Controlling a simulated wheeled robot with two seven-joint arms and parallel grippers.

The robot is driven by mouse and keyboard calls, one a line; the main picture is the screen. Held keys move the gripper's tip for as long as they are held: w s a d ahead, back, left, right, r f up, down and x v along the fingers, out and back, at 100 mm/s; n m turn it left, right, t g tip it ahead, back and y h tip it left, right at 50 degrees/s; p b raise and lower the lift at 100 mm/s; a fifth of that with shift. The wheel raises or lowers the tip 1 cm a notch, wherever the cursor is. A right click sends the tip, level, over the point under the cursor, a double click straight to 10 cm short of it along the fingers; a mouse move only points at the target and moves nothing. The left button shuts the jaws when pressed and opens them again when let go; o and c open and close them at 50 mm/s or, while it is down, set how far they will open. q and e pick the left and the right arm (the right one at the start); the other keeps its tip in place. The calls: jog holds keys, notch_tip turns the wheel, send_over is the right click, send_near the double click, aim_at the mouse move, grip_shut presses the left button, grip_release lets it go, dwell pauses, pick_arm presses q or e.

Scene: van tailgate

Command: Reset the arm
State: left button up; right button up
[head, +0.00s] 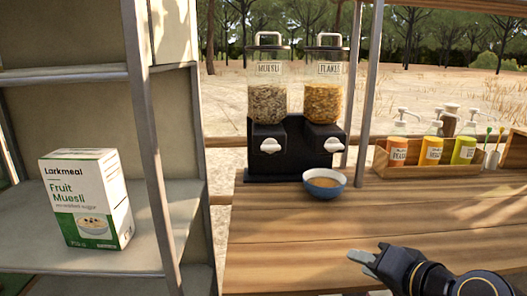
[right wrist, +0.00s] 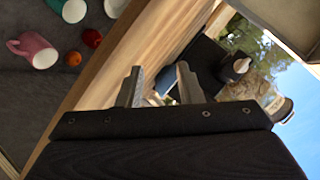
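My right gripper (head: 370,260) is over the front part of the wooden counter (head: 290,240), low in the head view, with its arm coming in from the lower right. In the right wrist view its two fingers (right wrist: 158,88) stand apart with nothing held between them. A blue bowl (head: 324,183) with brown contents stands on the counter before the cereal dispenser (head: 296,140), apart from the gripper. The bowl also shows beyond the fingers in the right wrist view (right wrist: 166,78). My left gripper is not in the head view.
A Fruit Muesli box (head: 86,200) stands on the metal shelf at left. A wooden caddy (head: 425,168) with several bottles stands at the back right. The right wrist view shows a pink mug (right wrist: 36,49) and other small items on a dark surface. The counter's front middle is clear.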

jog(key=s+d+f+n+g+h, duration=0.1)
jog(key=s+f+n+g, duration=0.45)
jog(key=s+f, duration=1)
notch_tip(320, 180, up, 24)
jog(key=s+m+p, duration=0.1)
jog(key=s+p, duration=0.1)
jog(key=p, duration=2.1)
jog(key=shift+r, duration=0.2)
jog(key=shift+d+g, duration=0.1)
jog(key=shift+g, duration=0.15)
